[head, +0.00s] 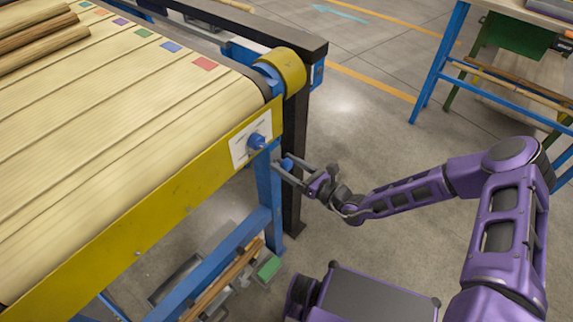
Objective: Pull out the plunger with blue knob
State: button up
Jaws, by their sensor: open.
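A blue round fitting (257,141) sits on a white plate (240,150) fixed to the yellow side rail of the conveyor, near its end. A second rounded blue piece (287,163), which looks like the plunger's knob, shows just right of and below it, between my fingers. My gripper (280,162) is open, pointing left toward the plate, with its two grey fingers on either side of this blue piece. I cannot tell whether they touch it. Any rod joining the two blue pieces is too small to make out.
The conveyor belt (130,110) carries wooden rods (40,40) at its far left. A black post and beam (295,195) stand close behind my gripper, beside a blue leg (268,190). A blue-framed table (435,75) is at upper right. Floor between is clear.

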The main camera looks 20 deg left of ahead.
grip_shut()
dwell(1.3)
